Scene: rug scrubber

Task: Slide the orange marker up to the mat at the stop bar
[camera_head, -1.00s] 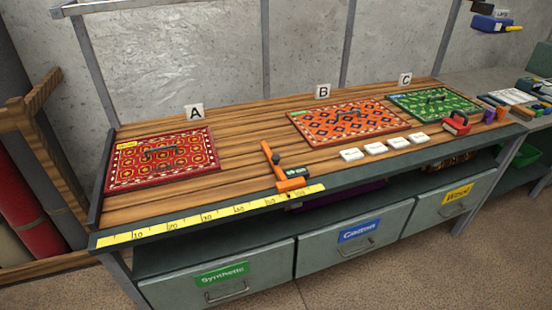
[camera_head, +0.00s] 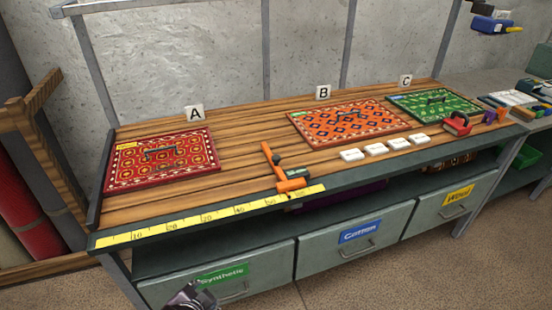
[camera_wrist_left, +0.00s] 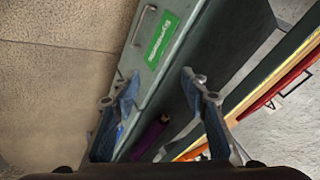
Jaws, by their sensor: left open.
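The orange marker (camera_head: 273,160), a T-shaped piece with a dark knob and a thick foot, lies across the bench's front part, its foot at the yellow ruler (camera_head: 210,216). A red patterned mat (camera_head: 163,160) with a dark handle lies at the left, under sign A. The dark stop bar (camera_head: 98,178) runs along the bench's left edge, beside this mat. A wide gap of bare wood separates marker and mat. My left gripper (camera_head: 195,297) is low in front of the Synthetic drawer, below the bench top. In the left wrist view my left gripper (camera_wrist_left: 160,88) is open and empty.
An orange mat (camera_head: 345,124) and a green mat (camera_head: 433,103) lie farther right. Several white blocks (camera_head: 376,149) and a red-handled tool (camera_head: 457,123) stand near the front edge. Drawers (camera_head: 215,284) fill the bench front. The wood between red mat and marker is clear.

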